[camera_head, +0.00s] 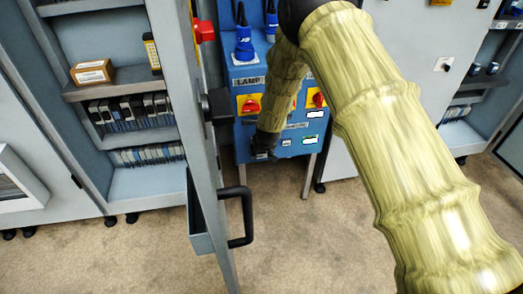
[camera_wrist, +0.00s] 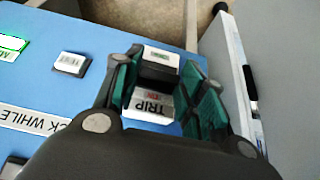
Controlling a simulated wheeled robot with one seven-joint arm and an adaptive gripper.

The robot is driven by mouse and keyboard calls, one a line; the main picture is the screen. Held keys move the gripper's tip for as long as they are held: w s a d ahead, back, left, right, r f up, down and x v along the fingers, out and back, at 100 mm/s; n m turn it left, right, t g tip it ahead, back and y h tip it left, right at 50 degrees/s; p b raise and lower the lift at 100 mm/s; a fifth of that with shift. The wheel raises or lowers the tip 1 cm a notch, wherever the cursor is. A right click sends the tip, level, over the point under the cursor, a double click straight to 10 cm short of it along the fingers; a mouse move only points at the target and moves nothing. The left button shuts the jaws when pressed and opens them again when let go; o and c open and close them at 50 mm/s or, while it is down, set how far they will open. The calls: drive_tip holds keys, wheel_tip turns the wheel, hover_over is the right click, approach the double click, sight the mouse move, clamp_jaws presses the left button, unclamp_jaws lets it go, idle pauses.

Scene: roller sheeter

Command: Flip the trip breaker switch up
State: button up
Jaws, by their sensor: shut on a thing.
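The trip breaker (camera_wrist: 152,98) is in the wrist view, on the blue panel (camera_wrist: 95,25). It has a white face lettered TRIP with a small red mark, a black middle part, and a white far part with a green mark. My gripper (camera_wrist: 160,80) has its two teal-padded fingers on either side of the breaker and is shut on it. Whether the switch lever is up or down I cannot tell. In the head view my gripper (camera_head: 263,151) is at the lower part of the blue panel (camera_head: 245,135), and it hides the breaker there.
An open grey cabinet door (camera_head: 205,150) with a black handle (camera_head: 243,215) stands close left of my arm. Yellow-plated red rotary switches (camera_head: 249,104) and blue plugs (camera_head: 243,45) are higher on the panel. Shelves (camera_head: 120,77) stand at left. The carpet (camera_head: 290,235) in front is clear.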

idle(0.3)
drive_tip(key=o, duration=1)
drive_tip(key=v, duration=1.2)
drive_tip(key=shift+s, duration=0.1)
